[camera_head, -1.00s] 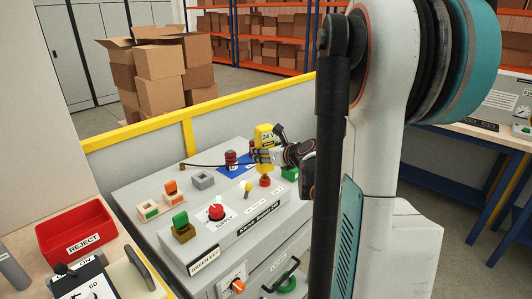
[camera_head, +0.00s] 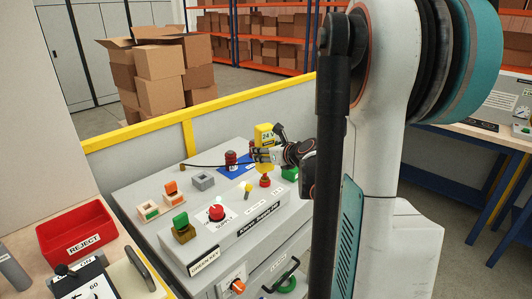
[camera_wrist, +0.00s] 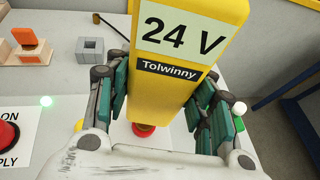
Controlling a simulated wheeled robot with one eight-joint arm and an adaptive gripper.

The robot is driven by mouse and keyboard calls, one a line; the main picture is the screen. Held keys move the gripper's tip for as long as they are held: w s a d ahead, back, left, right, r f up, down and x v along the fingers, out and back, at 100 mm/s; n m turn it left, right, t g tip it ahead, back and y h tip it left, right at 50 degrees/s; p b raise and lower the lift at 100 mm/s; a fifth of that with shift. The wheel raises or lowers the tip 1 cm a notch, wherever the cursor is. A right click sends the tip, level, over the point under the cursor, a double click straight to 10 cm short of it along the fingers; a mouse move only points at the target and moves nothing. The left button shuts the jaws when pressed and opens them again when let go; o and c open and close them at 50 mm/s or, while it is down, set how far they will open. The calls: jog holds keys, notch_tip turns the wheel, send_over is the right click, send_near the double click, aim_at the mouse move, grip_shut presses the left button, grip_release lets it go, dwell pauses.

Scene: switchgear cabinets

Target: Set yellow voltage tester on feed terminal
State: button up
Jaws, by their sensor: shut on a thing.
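The yellow voltage tester (camera_head: 264,133) reads "24 V" and carries the label "Tolwinny" in the wrist view (camera_wrist: 180,62). My gripper (camera_head: 264,156) is shut on its body, with green-padded fingers on both sides in the wrist view (camera_wrist: 160,105). The tester is upright over a red terminal (camera_head: 265,182) on the grey console. The red terminal also shows below the tester in the wrist view (camera_wrist: 143,130). I cannot tell whether the tester's lower end touches it. A black lead runs left from the tester to a small brown piece (camera_head: 183,167).
On the console (camera_head: 150,190) stand a red supply knob (camera_head: 216,212), a green key block (camera_head: 181,222), a grey square block (camera_head: 203,181), an orange block (camera_head: 171,189) and a dark red part (camera_head: 231,160) on a blue patch. A red reject bin (camera_head: 76,232) is at left.

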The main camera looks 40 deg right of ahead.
aim_at(268, 134)
jog(key=shift+r+p, duration=2.25)
jog(key=shift+r, duration=1.05)
jog(key=shift+a+f, duration=0.1)
